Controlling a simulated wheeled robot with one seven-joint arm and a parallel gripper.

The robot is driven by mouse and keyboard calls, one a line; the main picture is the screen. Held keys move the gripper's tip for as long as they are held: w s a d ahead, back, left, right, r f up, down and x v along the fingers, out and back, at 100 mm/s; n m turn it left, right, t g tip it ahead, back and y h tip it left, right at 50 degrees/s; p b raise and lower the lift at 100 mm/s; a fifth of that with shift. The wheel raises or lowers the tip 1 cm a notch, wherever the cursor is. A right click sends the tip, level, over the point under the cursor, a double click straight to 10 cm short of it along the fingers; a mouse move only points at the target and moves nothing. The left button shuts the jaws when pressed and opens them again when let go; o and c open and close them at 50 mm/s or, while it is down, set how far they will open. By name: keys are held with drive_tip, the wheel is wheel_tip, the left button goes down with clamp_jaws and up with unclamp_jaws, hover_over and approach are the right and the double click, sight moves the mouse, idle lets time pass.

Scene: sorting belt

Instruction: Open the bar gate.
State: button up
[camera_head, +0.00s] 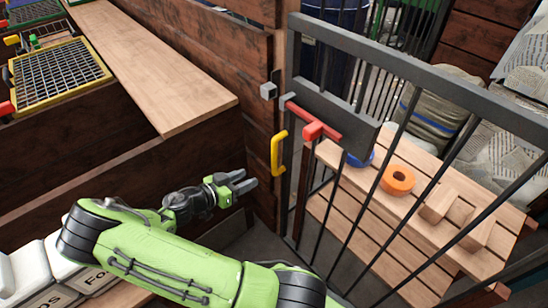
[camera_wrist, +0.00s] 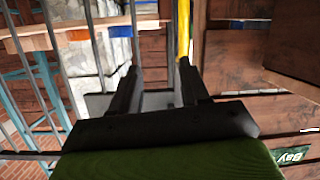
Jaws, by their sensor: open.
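The bar gate (camera_head: 388,62) has a dark grey frame and thin upright bars. It stands on the right, with its left edge close to the wooden post; I cannot tell whether it is latched. A red latch handle (camera_head: 313,130) sits on the gate's dark plate. A yellow pull handle (camera_head: 278,153) is at the gate's left edge. My gripper (camera_head: 248,183) is open and empty, left of and a little below the yellow handle. In the wrist view, the yellow handle (camera_wrist: 184,32) shows beyond the right finger of my gripper (camera_wrist: 156,66). I cannot tell whether they touch.
A small grey block (camera_head: 268,90) is on the post left of the latch. Behind the bars is a slatted wooden table (camera_head: 375,215) with an orange ring (camera_head: 397,180) and wooden blocks (camera_head: 438,203). A wooden wall (camera_head: 215,45) and a plank bench (camera_head: 150,65) are at left.

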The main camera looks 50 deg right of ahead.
sight(273, 150)
drive_tip(key=d+h, duration=0.1)
drive_tip(key=d, duration=0.5)
drive_tip(key=w+d+f+t+h+b, duration=0.1)
drive_tip(key=d, duration=0.4)
drive_tip(key=d+f+t+h, duration=0.1)
drive_tip(key=d, duration=0.5)
drive_tip(key=shift+w+d+f+h+b, duration=0.2)
drive_tip(key=shift+w+d+h+b, duration=0.1)
drive_tip(key=shift+w, duration=0.05)
clamp_jaws()
